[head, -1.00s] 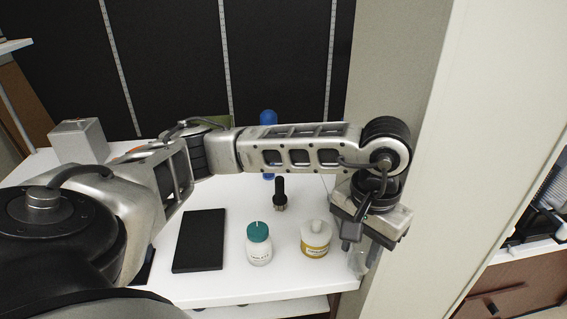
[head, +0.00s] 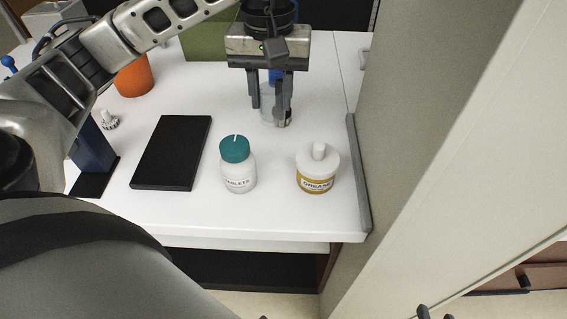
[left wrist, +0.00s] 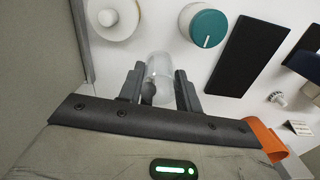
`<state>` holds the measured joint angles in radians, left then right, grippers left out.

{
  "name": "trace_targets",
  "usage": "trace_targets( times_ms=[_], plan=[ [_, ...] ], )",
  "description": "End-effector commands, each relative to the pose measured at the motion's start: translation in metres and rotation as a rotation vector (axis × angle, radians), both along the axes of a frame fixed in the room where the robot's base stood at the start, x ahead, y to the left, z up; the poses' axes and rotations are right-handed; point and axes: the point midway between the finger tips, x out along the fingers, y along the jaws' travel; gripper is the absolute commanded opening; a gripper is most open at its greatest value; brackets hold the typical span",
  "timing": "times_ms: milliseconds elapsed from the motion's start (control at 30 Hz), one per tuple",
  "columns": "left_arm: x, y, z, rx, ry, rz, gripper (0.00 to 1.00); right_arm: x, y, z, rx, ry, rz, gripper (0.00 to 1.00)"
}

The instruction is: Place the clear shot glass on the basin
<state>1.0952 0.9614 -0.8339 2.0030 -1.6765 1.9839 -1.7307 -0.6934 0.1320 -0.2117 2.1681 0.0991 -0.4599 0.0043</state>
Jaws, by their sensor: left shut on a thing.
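The clear shot glass (head: 267,106) is between the fingers of my left gripper (head: 271,108), which is shut on it. In the left wrist view the glass (left wrist: 158,72) shows between the two dark fingers (left wrist: 158,88). In the head view the glass is at or just above the white counter; I cannot tell whether it touches. A dark piece shows through or behind it in the wrist view. I cannot make out a basin in either view. My right gripper is not in view.
A teal-capped tablets bottle (head: 238,168) and a grease jar (head: 317,172) stand in front of the gripper. A black flat slab (head: 172,152) lies to the left, with an orange cup (head: 134,76) behind. A grey edge strip (head: 356,175) and wall close off the right.

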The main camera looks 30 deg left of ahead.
Motion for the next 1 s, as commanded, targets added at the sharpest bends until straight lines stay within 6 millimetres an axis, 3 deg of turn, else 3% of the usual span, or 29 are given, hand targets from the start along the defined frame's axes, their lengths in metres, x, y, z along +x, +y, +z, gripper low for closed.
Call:
trace_targets(
  times_ms=[33,167,400,633,800,1000],
  plan=[
    [-0.001,0.005,-0.009,0.0,-0.002,0.028,0.1,0.0,0.001,-0.009,0.008,-0.004,0.001,0.36],
    [-0.003,0.009,-0.018,-0.001,0.001,0.062,0.1,0.001,0.002,-0.01,0.017,-0.011,0.002,0.36],
    [-0.003,0.01,-0.056,0.0,0.002,0.065,0.1,0.001,0.003,-0.008,0.016,-0.018,0.004,0.36],
    [-0.003,0.01,-0.075,-0.001,0.003,0.062,0.1,0.001,0.003,-0.009,0.016,-0.018,0.004,0.36],
    [-0.003,0.01,-0.1,-0.001,0.003,0.063,0.1,0.001,0.003,-0.009,0.016,-0.018,0.004,0.36],
    [-0.002,0.009,-0.104,-0.001,-0.002,0.062,0.1,0.001,0.003,-0.009,0.015,-0.019,0.004,0.36]
  ],
)
